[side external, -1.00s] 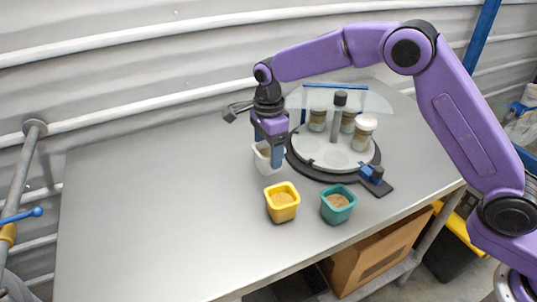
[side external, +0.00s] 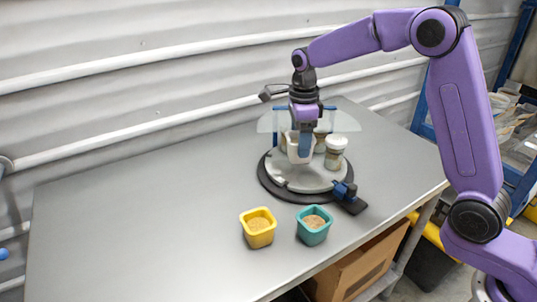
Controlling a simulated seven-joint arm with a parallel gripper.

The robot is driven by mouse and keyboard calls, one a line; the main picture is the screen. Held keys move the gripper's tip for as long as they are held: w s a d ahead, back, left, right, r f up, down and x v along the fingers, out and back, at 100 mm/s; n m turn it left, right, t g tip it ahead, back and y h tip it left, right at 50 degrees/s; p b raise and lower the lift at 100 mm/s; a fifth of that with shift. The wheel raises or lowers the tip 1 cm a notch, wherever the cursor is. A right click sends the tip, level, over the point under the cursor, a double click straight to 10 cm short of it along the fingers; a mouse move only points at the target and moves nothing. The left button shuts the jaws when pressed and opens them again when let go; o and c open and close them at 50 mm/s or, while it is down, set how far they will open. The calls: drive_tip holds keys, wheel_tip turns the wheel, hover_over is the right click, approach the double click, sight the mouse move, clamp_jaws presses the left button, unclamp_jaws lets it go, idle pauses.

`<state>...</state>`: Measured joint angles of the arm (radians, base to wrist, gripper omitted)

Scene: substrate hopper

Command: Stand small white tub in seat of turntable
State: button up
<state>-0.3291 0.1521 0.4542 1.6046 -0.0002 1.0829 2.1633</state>
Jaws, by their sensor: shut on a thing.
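The small white tub (side external: 293,153) is held in my gripper (side external: 304,145), which is shut on it. The tub looks upright and appears over the left back part of the turntable (side external: 296,184). A finger covers part of it, and I cannot tell whether it touches the plate. The turntable is a pale grey disc on a dark round base. Lidded jars stand at its back right, the nearest with a white lid (side external: 336,143). The seat under the tub is hidden.
A yellow tub (side external: 258,236) and a teal tub (side external: 313,234), both with brown contents, stand in front of the turntable. A blue and black clamp (side external: 347,193) sits at its front right. A clear panel stands behind. The table's left side is clear.

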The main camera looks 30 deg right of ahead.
drive_tip(key=shift+m, duration=0.6)
drive_tip(key=shift+s+d+f, duration=0.25)
drive_tip(key=shift+d+f, duration=0.3)
drive_tip(key=shift+f, duration=0.6)
drive_tip(key=shift+s+d+f, duration=0.2)
drive_tip(key=shift+d+f, duration=0.3)
drive_tip(key=shift+f, duration=0.6)
drive_tip(key=shift+s+d+f, duration=0.25)
drive_tip(key=shift+d+f, duration=0.3)
drive_tip(key=shift+f, duration=0.6)
drive_tip(key=shift+f, duration=0.3)
drive_tip(key=o, duration=1)
